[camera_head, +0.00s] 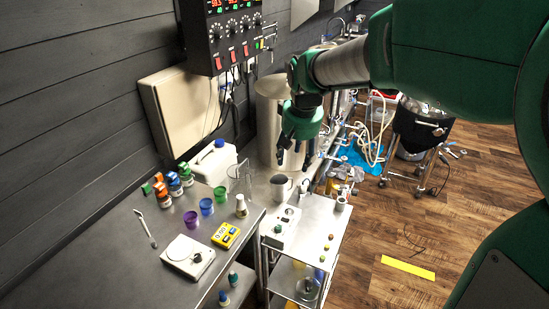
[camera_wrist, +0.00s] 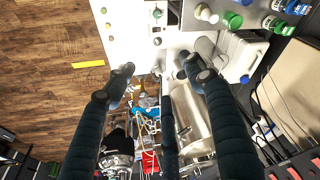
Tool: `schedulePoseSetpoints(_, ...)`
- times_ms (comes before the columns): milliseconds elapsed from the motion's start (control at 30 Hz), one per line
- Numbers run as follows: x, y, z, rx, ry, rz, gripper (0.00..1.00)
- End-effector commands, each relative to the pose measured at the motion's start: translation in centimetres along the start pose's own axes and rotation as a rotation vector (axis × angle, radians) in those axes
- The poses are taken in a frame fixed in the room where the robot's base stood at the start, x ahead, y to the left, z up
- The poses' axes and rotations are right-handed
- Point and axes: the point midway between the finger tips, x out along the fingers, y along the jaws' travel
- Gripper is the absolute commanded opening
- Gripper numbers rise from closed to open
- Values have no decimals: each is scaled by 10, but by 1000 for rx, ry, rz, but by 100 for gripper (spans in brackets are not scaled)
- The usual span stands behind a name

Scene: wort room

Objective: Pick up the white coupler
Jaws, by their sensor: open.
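A small whitish cylinder (camera_head: 341,204), which looks like the white coupler, stands at the far right corner of the steel cart (camera_head: 318,222) in the head view. My gripper (camera_head: 294,160) hangs above and to the left of it, fingers pointing down, apart from it. In the wrist view my gripper (camera_wrist: 160,72) has its dark fingers spread, with nothing between them. I cannot make out the coupler clearly there; a fingertip may cover it.
A white device (camera_head: 283,228), a grey cup (camera_head: 281,187) and small yellowish fittings (camera_head: 327,248) stand near the coupler. A tall steel vessel (camera_head: 268,122) is behind my gripper. The left bench holds coloured cups, bottles and a scale (camera_head: 187,256). Wooden floor lies right of the cart.

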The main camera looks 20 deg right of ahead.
Motion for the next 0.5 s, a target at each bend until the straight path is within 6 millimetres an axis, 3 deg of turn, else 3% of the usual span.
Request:
schedulePoseSetpoints(100,13,9,-26,8,-24,2,54)
schedulePoseSetpoints(500,74,40,-96,27,-92,5,54)
